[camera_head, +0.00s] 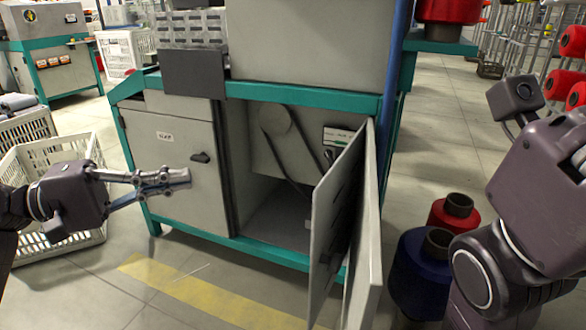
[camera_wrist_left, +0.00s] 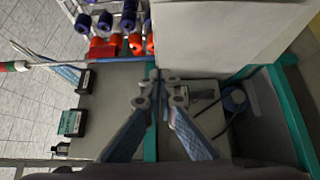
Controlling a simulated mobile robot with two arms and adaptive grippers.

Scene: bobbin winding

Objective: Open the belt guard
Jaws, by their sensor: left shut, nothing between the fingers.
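The green-framed machine cabinet (camera_head: 231,245) has an open right bay showing a round pulley (camera_head: 277,121) and dark belt. Two pale panels, an inner one (camera_head: 332,225) and an outer one (camera_head: 366,250), stand swung outward at the bay's right side. I cannot tell which is the belt guard. My left gripper (camera_head: 186,178) is shut and empty in front of this door, left of the open bay. In the left wrist view its fingertips (camera_wrist_left: 161,82) meet. My right arm shows at right; its gripper is out of view.
A blue spool (camera_head: 420,272) and a red spool (camera_head: 455,212) stand on the floor right of the panels. White crates (camera_head: 50,185) stand at left. A spool rack is at far right. The floor before the cabinet, with a yellow stripe (camera_head: 190,290), is clear.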

